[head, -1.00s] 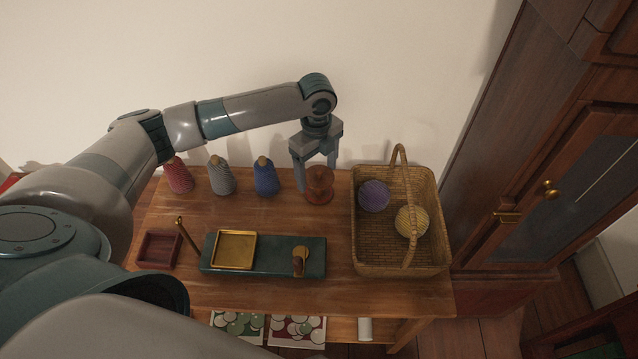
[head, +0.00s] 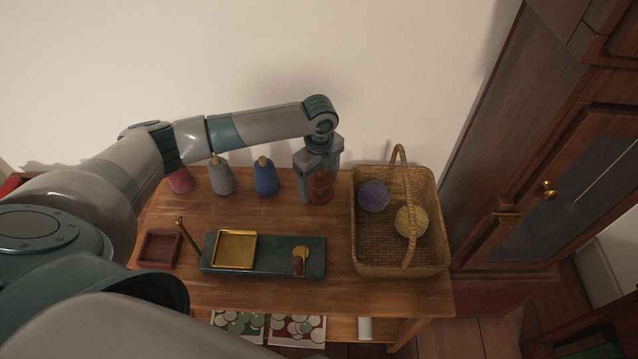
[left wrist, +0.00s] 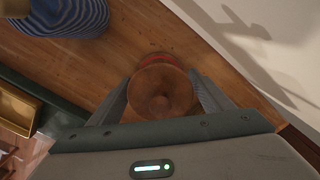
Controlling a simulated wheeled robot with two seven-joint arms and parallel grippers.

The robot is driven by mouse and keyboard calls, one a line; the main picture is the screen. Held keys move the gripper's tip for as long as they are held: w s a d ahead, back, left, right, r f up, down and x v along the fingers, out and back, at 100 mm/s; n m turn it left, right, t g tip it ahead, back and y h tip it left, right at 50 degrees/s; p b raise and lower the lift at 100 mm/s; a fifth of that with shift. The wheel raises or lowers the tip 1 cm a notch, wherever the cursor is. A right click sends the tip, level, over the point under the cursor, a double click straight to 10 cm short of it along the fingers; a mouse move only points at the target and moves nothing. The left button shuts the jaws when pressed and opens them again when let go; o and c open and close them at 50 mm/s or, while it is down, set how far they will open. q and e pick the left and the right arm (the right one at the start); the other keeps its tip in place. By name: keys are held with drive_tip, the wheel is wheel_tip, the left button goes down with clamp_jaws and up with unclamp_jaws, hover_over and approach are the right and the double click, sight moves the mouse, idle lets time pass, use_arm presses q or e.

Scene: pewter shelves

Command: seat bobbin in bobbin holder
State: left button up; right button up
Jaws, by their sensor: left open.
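The bobbin, a reddish-brown wooden spool (head: 321,187), stands upright near the back edge of the table. My left gripper (head: 318,192) is over it, pointing down, with its open fingers on either side. In the left wrist view the bobbin's round flared top (left wrist: 160,91) shows between the two fingers, and I cannot tell if they touch it. A dark green base (head: 270,262) lies at the table's front, with a square brass tray (head: 236,250) and a small brass fitting (head: 300,258) on it. I cannot tell for sure which part is the bobbin holder. My right gripper is not in view.
Red (head: 181,180), grey (head: 221,178) and blue (head: 267,180) yarn cones stand left of the bobbin. A wicker basket (head: 366,258) with two yarn balls stands to its right. A small dark red tray (head: 158,250) and a slanted peg (head: 187,236) are at left.

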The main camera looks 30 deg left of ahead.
use_arm(q)
drive_tip(key=c, duration=0.8)
drive_tip(key=shift+r, duration=0.15)
wheel_tip(320, 180, up, 10)
drive_tip(key=shift+f, duration=0.1)
idle(0.6)
